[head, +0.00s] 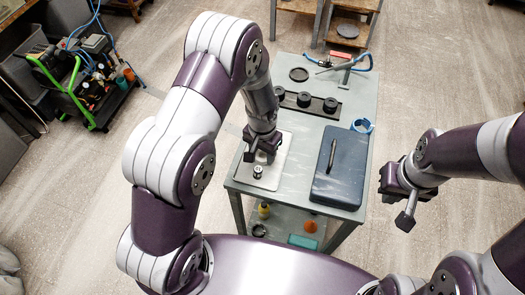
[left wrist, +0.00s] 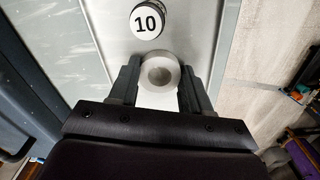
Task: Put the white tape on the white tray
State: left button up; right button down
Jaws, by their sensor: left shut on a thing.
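The white tape (left wrist: 160,72) is a small roll between the two fingers of my left gripper (left wrist: 158,88) in the left wrist view. Both fingers press on its sides. The white tray (head: 274,177) lies on the left part of the grey table, and my left gripper (head: 263,152) is over it in the head view. The tray (left wrist: 195,28) also fills the background behind the tape in the left wrist view. I cannot tell whether the tape touches the tray. The gripper hides the tape in the head view. My right gripper (head: 402,202) hangs off the table's right side; its jaw opening is unclear.
A small weight (head: 258,172) marked 10 stands on the tray (left wrist: 147,20), close to the tape.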

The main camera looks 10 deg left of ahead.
aim_at(262, 156)
pick_arm(q)
jog(key=shift+f, duration=0.15)
jog(key=o, duration=1)
notch_tip(262, 156, up, 12)
jog(key=s+a+r+n, duration=0.1)
jog(key=s+a+r, duration=0.1)
jog(key=s, duration=0.4)
jog(key=s+a+r+n+t, duration=0.1)
jog(key=s+a+r+n, duration=0.1)
jog(key=s, duration=0.4)
jog(key=shift+s+a, duration=0.25)
jog(key=shift+a, duration=0.6)
